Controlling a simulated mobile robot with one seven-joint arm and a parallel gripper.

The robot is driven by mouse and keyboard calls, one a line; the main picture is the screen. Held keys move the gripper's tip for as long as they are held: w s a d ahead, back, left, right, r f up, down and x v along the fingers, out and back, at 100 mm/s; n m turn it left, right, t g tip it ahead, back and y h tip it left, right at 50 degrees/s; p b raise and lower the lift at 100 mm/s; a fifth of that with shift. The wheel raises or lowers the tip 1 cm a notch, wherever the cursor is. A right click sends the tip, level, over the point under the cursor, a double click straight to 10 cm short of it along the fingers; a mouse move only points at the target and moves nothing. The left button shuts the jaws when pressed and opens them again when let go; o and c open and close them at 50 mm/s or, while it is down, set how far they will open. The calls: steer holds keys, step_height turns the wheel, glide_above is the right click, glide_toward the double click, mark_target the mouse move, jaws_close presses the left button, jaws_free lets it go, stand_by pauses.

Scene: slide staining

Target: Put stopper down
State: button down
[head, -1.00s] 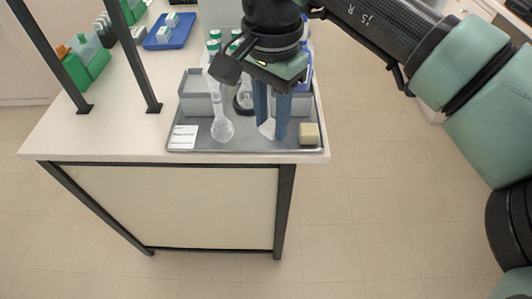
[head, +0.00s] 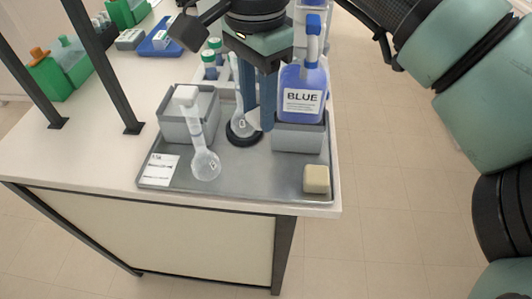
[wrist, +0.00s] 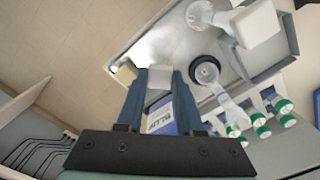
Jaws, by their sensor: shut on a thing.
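My gripper (head: 260,125) is shut on a pale stopper (head: 253,119), which shows between the blue fingertips in the wrist view (wrist: 160,77). In the head view it appears in front of the gap between the ringed flask and the blue bottle; its height above the grey tray (head: 250,180) is hard to tell. A clear flask (head: 240,124) sits in a black ring (head: 243,139), its neck partly hidden behind my gripper. Another clear flask (head: 206,164) with a white stopper (head: 186,92) stands at the tray's left.
A blue bottle labelled BLUE (head: 303,92) stands in a grey holder (head: 300,137) close right of my fingers. A grey box (head: 178,128) is at left. A beige block (head: 316,178) and a white card (head: 161,169) lie near the tray's front corners. The front middle is bare.

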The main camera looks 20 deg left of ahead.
step_height(320, 180, down, 13)
steer(key=shift+f+b, duration=0.1)
steer(key=shift+b, duration=0.4)
steer(key=shift+f, duration=0.15)
steer(key=c, duration=0.5)
jaws_free()
steer(key=shift+c, duration=0.2)
step_height(320, 180, up, 12)
steer(key=shift+r+p, duration=0.2)
steer(key=shift+p, duration=0.35)
steer(key=shift+s, duration=0.1)
